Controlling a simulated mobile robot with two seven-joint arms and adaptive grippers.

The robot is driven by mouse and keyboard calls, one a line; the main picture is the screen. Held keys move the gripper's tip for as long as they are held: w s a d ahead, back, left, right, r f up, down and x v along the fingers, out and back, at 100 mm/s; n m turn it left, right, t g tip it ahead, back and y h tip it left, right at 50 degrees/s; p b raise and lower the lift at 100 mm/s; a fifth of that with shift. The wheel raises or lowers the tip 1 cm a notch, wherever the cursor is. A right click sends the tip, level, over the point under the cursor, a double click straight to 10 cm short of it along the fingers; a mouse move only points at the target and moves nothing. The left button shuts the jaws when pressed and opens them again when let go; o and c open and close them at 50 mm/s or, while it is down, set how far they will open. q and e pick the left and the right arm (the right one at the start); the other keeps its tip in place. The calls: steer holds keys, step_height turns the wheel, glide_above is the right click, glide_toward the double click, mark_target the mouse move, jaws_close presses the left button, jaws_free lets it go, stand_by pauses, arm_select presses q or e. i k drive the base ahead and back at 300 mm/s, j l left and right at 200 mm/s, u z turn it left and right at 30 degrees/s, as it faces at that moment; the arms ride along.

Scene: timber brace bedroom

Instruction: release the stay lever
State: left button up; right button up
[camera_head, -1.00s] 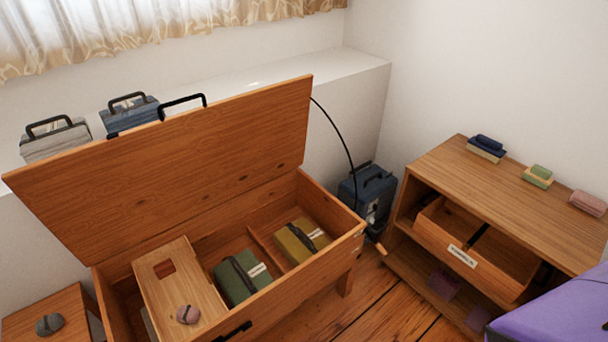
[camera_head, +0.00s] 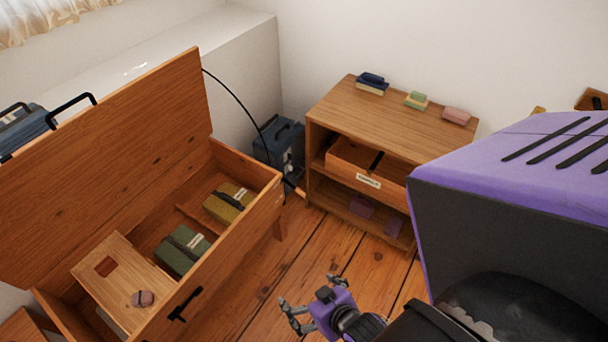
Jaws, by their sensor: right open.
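The wooden chest (camera_head: 262,192) stands at the left with its lid (camera_head: 120,160) raised. A thin black curved stay (camera_head: 240,103) runs from the lid's right edge down toward the chest's right end. A small wooden-coloured lever-like piece (camera_head: 294,187) sticks out at that end; I cannot tell for sure that it is the stay lever. My right gripper (camera_head: 307,290) is open and empty over the floor, in front and right of the chest, apart from it. My left gripper is not in view.
In the chest are a green bundle (camera_head: 181,251), a yellow bundle (camera_head: 229,203) and a wooden tray (camera_head: 120,275) with a pinkish stone. A blue case (camera_head: 277,144) stands behind its right end. A shelf unit (camera_head: 400,115) with an open drawer (camera_head: 367,170) is at the back. Floor between is clear.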

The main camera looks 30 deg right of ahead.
mark_target(298, 189)
steer(key=i+z, duration=0.35)
steer(key=i+j+z, duration=0.1)
steer(key=i+z, duration=0.25)
steer(key=i, duration=0.15)
steer(key=i+j+z, duration=0.2)
steer(key=i+z, duration=0.2)
